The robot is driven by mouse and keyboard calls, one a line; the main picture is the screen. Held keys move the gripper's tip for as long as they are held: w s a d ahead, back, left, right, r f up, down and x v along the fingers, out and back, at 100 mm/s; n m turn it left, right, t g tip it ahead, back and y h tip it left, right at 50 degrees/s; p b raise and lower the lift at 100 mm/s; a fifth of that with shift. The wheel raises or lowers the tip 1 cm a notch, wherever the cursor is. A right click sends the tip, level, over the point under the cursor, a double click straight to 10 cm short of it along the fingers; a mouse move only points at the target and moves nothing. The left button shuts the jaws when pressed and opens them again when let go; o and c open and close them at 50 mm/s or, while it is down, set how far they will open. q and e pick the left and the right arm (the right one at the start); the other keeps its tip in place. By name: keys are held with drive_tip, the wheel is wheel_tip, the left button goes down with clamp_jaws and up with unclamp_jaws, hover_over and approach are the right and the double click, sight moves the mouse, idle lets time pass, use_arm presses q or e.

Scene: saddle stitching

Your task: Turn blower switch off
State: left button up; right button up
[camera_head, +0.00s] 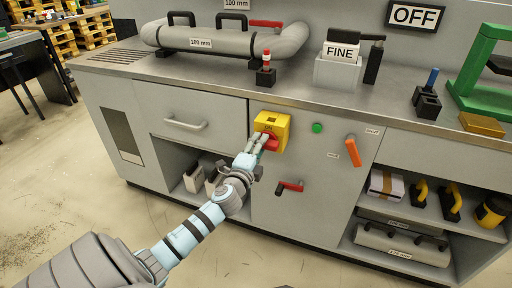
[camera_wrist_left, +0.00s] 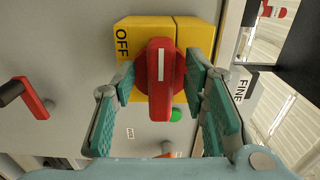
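The blower switch is a yellow box (camera_head: 279,121) on the grey cabinet front with a red rotary handle (camera_head: 272,145); its top lettering seems to read ON. In the left wrist view the yellow box (camera_wrist_left: 192,35) carries the word OFF at its left edge. There the red handle (camera_wrist_left: 160,95) stands upright, with a white line on its upper half. My left gripper (camera_head: 262,142) is at the switch, its green-padded fingers (camera_wrist_left: 163,82) on either side of the handle with visible gaps. It is open. My right gripper is in neither view.
A green button (camera_head: 317,128) and an orange lever (camera_head: 352,152) are right of the switch. A red-handled lever (camera_head: 290,187) is below it. The worktop (camera_head: 215,82) above carries a grey pipe (camera_head: 215,40) and a FINE holder (camera_head: 338,70). An OFF sign (camera_head: 414,15) is on the wall.

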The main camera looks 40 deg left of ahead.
use_arm(q)
drive_tip(key=v, duration=1.1)
drive_tip(key=shift+s, duration=0.3)
drive_tip(key=shift+d, duration=0.15)
